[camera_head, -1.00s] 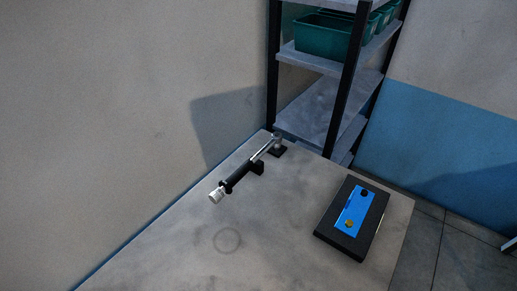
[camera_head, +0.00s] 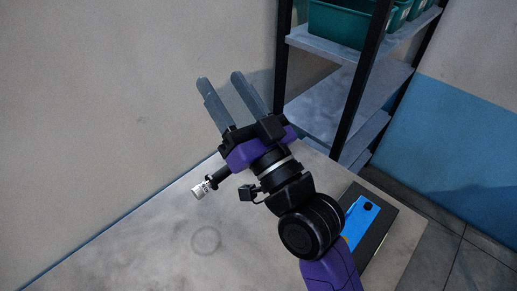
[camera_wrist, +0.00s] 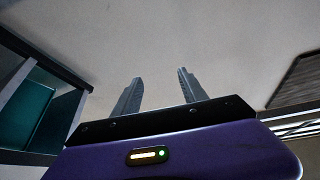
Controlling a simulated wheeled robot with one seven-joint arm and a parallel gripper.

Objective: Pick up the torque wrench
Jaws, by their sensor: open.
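The torque wrench (camera_head: 201,188) lies at the back left of the grey table (camera_head: 150,240). Only its silver knob end and part of its black handle show in the head view; my arm hides the rest. My gripper (camera_head: 221,83) is open and empty. In the head view it overlaps the wall beyond the wrench, its fingers pointing up and left. The wrist view shows the two grey fingers (camera_wrist: 159,78) spread apart with only plain wall between them. The wrench cannot be made out in the wrist view.
A black box with a blue panel (camera_head: 365,215) sits at the table's right, partly behind my arm. A shelf rack (camera_head: 350,90) with green bins (camera_head: 338,25) stands behind the table. The wall (camera_head: 100,100) borders the table's left side. The table's front left is clear.

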